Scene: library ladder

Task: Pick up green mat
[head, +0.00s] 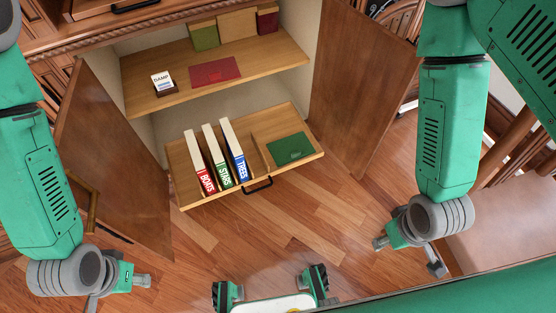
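The green mat (291,149) lies flat in the right compartment of the pulled-out wooden drawer (196,197). A low divider separates it from the books on the left. My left gripper (117,291) is at the lower left, well apart from the mat, with its fingers spread and nothing seen between them. My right gripper (408,255) is at the lower right, also apart from the mat, with its fingers spread and empty. Parts of both grippers are hidden by my wrists.
Books labelled BOATS (206,182), STARS (224,177) and TREES (242,168) stand in the drawer. A red mat (214,71) and a DAMP card (161,80) are on the shelf above. Open cabinet doors (115,165) (358,85) flank the drawer.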

